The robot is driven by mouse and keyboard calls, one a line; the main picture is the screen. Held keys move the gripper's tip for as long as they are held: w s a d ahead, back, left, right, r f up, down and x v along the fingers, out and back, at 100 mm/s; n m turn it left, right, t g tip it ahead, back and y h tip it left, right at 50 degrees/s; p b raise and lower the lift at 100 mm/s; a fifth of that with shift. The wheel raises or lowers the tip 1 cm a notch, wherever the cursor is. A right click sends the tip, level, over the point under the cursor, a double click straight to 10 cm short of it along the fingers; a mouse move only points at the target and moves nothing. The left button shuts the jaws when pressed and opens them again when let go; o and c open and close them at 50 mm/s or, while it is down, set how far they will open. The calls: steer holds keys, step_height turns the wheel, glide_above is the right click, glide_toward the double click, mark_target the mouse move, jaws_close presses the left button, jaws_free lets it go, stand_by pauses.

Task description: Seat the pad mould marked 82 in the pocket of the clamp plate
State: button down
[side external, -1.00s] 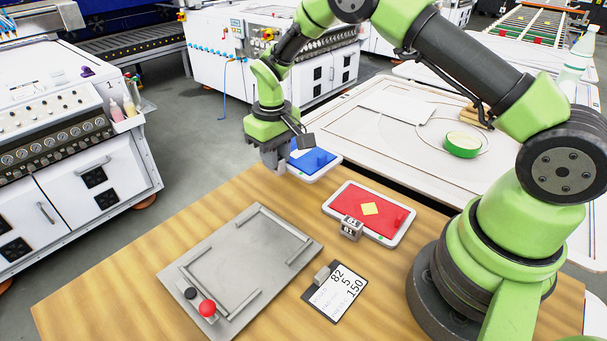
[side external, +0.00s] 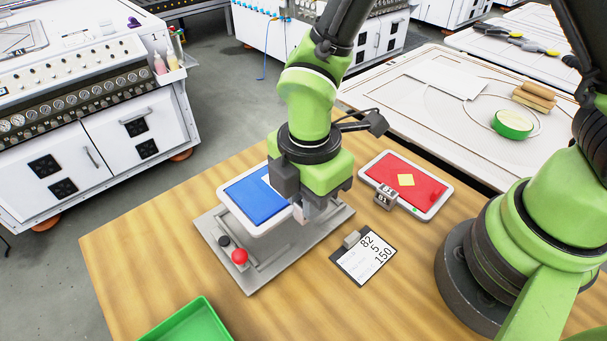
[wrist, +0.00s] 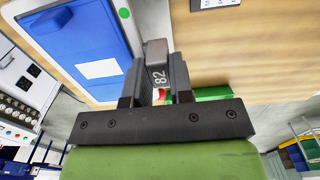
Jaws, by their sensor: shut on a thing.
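The blue pad mould (side external: 243,204) has a white rim and a grey tab. In the wrist view the tab (wrist: 158,77) reads 82 and the blue top (wrist: 75,40) shows a pale patch. My gripper (wrist: 157,84) is shut on this tab, and the mould hangs from its side. In the side view my gripper (side external: 304,208) holds the mould over the grey clamp plate (side external: 250,283). The mould and gripper hide much of the pocket. I cannot tell the exact gap between mould and plate.
A red mould (side external: 424,187) tagged 81 lies right of the plate. A clipboard (side external: 366,258) reading 82, 5, 150 lies before it. A green tray (side external: 187,323) sits at the front edge.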

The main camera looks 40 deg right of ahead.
steer(key=shift+f, duration=2.2)
steer(key=shift+f, duration=0.9)
steer(key=c, duration=0.9)
jaws_free()
steer(key=shift+r, duration=3.5)
